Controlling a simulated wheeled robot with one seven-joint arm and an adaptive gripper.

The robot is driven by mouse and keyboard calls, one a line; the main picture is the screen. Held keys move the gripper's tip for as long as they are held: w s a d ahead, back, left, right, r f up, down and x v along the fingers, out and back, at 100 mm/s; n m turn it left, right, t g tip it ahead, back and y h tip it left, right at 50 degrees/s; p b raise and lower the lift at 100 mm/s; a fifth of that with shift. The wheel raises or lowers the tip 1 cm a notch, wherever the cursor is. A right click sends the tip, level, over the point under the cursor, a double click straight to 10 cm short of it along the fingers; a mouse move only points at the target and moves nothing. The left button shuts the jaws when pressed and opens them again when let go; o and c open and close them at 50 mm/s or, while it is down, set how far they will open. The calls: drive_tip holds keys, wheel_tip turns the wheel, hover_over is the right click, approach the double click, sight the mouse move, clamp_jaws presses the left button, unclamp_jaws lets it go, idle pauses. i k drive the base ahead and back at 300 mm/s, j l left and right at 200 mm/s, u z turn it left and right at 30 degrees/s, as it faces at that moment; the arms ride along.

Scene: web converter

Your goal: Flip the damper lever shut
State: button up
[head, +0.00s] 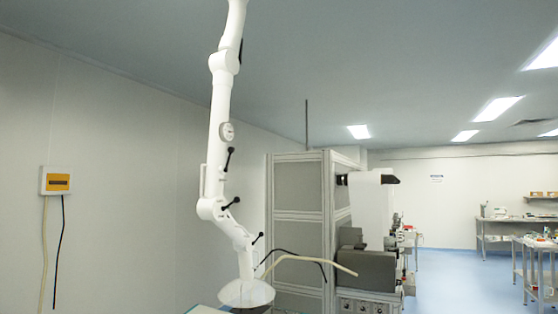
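A white jointed extraction arm (217,130) hangs from the ceiling and ends in a pale hood (246,294) at the bottom of the picture. Three black-handled levers stick out from its right side. One is a middle lever (231,203) at the elbow, and one is a lower lever (258,238) just above the hood. All three slant up to the right. I cannot tell which is the damper lever, nor whether the damper is open or shut. My gripper is not in view.
Behind the hood stands a grey panelled cabinet and machine (298,205), with black and cream hoses (311,261) in front. A yellow-fronted electrical box (57,180) with hanging cables is on the left wall. Blue floor (450,275) lies open at right, before metal tables (537,252).

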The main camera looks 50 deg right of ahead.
sight(231, 149)
drive_tip(key=z, duration=1.05)
drive_tip(key=i+j+z, duration=0.35)
drive_tip(key=i, duration=0.3)
drive_tip(key=i+j+z, duration=0.35)
drive_tip(key=i+j, duration=0.2)
drive_tip(key=i, duration=0.1)
